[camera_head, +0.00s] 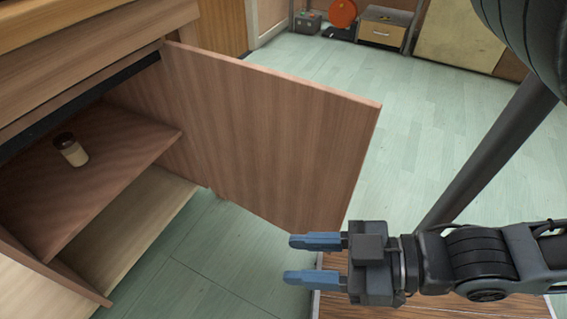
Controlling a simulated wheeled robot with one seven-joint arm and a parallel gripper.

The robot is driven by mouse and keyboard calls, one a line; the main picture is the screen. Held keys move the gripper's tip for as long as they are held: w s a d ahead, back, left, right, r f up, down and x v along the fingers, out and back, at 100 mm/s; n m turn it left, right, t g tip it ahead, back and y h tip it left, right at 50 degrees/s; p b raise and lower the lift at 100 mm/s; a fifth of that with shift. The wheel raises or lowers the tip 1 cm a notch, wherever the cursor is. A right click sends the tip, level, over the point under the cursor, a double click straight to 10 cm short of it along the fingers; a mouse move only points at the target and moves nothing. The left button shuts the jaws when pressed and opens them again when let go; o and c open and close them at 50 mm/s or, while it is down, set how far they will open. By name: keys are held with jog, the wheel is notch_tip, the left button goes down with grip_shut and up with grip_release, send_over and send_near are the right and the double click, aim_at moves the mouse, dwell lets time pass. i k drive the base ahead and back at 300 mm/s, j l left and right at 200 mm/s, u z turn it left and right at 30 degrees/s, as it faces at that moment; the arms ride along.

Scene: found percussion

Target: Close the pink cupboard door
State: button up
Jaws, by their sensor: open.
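The cupboard door (265,130) stands wide open, swung out to the right of the cupboard. It looks pinkish-brown with wood grain. The open cupboard (110,155) is at the left, with an inner shelf showing. My gripper (293,258) is at the lower middle right, with its two blue fingers apart and pointing left. Nothing is between the fingers. In the picture the gripper lies just below the door's lower right corner. I cannot tell how far apart they are in depth, but no contact shows.
A small jar (71,149) with a dark lid is on the cupboard shelf. The pale green floor (420,130) is clear beyond the door. A small drawer cabinet (384,27) and a red-orange round object (343,13) are at the back. A wood-striped surface (440,305) lies under my arm.

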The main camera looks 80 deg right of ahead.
aim_at(291, 151)
jog(key=k+l+u, duration=0.15)
jog(key=k+l, duration=0.4)
jog(key=l, duration=0.25)
jog(key=k+l+u, duration=0.15)
jog(key=k+l, duration=0.4)
jog(key=l, duration=0.25)
jog(key=k+l+u, duration=0.15)
jog(key=k+l, duration=0.45)
jog(key=i+u, duration=0.15)
jog(key=i+l, duration=0.05)
